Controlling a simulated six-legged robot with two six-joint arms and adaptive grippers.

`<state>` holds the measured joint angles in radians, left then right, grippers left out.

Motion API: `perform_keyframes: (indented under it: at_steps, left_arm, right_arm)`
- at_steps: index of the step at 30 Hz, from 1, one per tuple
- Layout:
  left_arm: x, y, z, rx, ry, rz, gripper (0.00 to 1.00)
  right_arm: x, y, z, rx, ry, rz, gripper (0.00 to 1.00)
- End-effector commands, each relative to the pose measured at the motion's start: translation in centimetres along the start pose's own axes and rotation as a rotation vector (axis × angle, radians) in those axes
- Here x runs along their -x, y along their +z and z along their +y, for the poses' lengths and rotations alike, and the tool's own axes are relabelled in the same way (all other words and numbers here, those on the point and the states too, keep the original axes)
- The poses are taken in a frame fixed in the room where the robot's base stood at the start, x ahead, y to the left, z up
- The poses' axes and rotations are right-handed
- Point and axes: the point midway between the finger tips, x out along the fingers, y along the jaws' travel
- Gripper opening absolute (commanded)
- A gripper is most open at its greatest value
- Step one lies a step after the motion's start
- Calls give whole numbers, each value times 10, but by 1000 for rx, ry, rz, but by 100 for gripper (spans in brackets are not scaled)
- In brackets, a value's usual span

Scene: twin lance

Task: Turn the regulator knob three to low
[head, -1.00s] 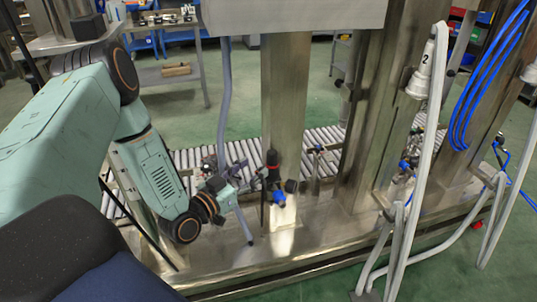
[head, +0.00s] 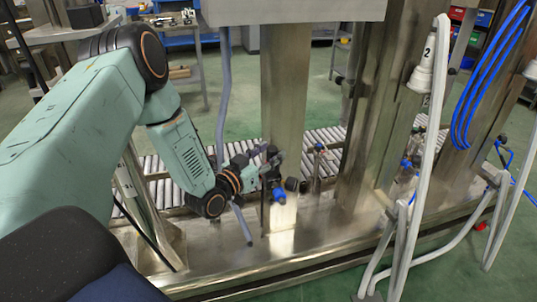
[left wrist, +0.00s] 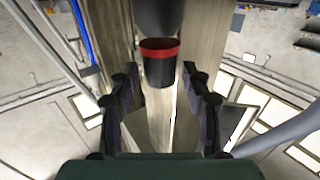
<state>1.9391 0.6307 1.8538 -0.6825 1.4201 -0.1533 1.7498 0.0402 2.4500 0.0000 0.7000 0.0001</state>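A black regulator knob with a red band (left wrist: 159,66) shows in the left wrist view, between the tips of my left gripper (left wrist: 160,75). The two dark fingers are open, one on each side, with a visible gap to the knob. In the head view my left gripper (head: 268,164) is at the regulator on the steel post and mostly hides the knob. Below it are a blue fitting (head: 279,196) and a black round part (head: 292,184). I cannot read any number or setting on the knob. My right gripper is not in view.
A steel post (head: 284,100) stands right behind the regulator. A grey hose (head: 223,100) hangs to its left. A roller conveyor (head: 155,180) runs behind. White hoses (head: 432,130) and coiled blue tubing (head: 470,105) hang at the right.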

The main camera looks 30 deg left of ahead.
Motion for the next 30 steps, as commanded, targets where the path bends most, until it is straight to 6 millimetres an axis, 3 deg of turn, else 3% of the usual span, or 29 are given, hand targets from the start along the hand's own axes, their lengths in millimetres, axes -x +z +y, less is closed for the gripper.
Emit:
perform_keyframes:
  at_steps: [15, 30]
  left_arm:
    - [0, 0, 0, 0, 0, 0, 1]
    - [0, 1, 4, 0, -92, 0, 0]
  right_arm:
    - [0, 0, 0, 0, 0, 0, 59]
    - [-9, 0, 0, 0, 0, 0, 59]
